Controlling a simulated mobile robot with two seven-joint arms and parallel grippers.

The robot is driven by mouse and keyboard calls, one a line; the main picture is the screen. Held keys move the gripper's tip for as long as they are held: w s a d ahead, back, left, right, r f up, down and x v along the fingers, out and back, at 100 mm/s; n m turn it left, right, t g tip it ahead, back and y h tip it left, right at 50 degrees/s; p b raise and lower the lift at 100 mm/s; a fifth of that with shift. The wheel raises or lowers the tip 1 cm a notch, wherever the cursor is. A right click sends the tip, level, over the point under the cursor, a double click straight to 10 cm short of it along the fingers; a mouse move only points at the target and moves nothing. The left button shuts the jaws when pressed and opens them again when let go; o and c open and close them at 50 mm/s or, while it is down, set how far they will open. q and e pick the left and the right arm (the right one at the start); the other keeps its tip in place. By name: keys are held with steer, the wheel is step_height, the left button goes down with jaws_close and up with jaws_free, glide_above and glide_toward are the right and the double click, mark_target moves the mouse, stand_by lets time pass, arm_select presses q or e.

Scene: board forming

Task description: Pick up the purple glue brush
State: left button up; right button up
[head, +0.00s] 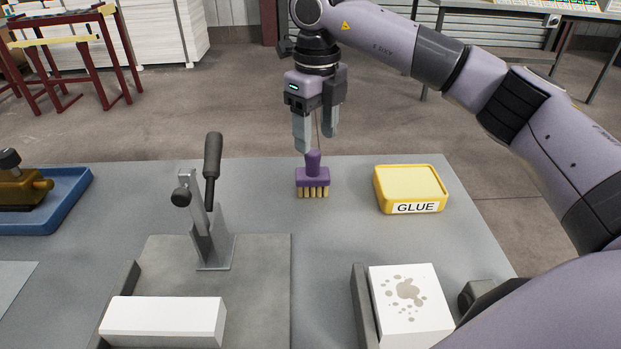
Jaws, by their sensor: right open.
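The purple glue brush (313,177) stands on the grey table with its tan bristles down and its short handle up. My right gripper (316,146) is above it, pointing down, with its two grey fingers apart. The fingertips are close to the brush handle, near its height in the picture. I cannot tell whether they are around the handle or just behind it. Nothing is seen held. My left gripper is not in the picture.
A yellow glue box (411,189) stands right of the brush. A lever clamp (208,215) rises on the left, near a white block (164,321). A spotted white block (410,304) lies front right. A blue tray (58,210) is far left. The table around the brush is clear.

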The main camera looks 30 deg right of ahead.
mark_target(313, 151)
steer(key=f, duration=0.5)
steer(key=shift+a, duration=0.25)
steer(key=shift+r, duration=0.1)
jaws_close()
steer(key=shift+r, duration=0.1)
steer(key=shift+r, duration=0.45)
step_height(313, 151, up, 19)
steer(key=p, duration=0.3)
steer(key=shift+p, duration=0.3)
